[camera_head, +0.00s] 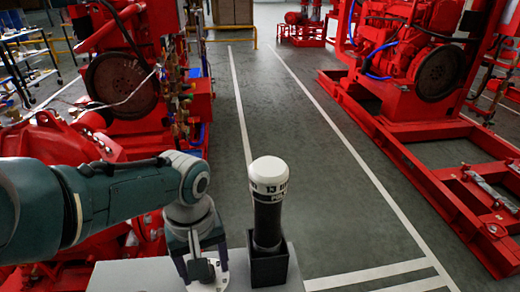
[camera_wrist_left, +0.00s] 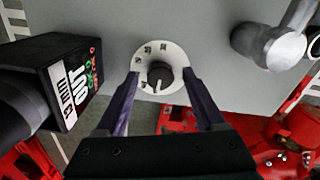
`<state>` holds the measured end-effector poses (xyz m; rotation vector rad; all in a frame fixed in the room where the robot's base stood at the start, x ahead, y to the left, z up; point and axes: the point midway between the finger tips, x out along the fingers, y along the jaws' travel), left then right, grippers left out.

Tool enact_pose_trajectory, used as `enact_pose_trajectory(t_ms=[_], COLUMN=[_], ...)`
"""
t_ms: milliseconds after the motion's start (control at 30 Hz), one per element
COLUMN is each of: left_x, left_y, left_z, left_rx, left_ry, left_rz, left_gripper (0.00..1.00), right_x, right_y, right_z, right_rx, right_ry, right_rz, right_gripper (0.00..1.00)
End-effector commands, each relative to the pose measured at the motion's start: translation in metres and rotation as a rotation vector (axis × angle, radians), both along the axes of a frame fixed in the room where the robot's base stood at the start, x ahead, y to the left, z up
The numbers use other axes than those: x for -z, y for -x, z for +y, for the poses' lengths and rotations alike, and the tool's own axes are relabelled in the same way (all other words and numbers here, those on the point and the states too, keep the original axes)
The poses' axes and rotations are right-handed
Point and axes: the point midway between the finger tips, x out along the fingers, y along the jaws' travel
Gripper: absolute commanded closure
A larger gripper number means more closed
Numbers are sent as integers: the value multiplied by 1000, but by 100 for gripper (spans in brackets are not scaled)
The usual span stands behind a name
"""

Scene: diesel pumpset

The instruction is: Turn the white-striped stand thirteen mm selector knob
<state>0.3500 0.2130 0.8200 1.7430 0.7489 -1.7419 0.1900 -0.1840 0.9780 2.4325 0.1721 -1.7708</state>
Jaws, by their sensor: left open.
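The selector knob (camera_wrist_left: 160,76) is a small dark knob on a round white dial plate (camera_wrist_left: 149,51) with dark marks around it. The plate lies on the grey stand top (camera_wrist_left: 205,35). In the head view the plate (camera_head: 212,283) shows partly behind my left gripper (camera_head: 204,268). That gripper is open and points down at the dial. In the left wrist view its fingertips (camera_wrist_left: 161,74) lie on either side of the knob, near the plate's edges. I cannot tell how far above the plate they are. Nothing is held. My right gripper is not in view.
A black holder (camera_head: 268,268) with a dark cylinder capped in white (camera_head: 269,172), marked 13, stands close right of my left gripper. A metal cylinder (camera_wrist_left: 268,45) shows at the right in the wrist view. Red pumpsets (camera_head: 430,75) flank a clear grey aisle.

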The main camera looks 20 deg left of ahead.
Motion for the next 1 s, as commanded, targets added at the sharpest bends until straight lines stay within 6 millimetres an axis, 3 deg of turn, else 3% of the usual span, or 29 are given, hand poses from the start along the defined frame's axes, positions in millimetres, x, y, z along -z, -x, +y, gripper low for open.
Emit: enact_pose_trajectory(t_ms=[167,600,1000], left_x=[-10,-89,-99], left_y=[0,0,0], left_z=[0,0,0], left_rx=[0,0,0], left_ry=[0,0,0], left_rz=[0,-1,0], left_gripper=[29,29,29], right_x=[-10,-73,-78], right_y=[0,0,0], right_z=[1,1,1], right_rx=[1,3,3], right_ry=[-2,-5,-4], right_rz=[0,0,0], right_gripper=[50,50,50])
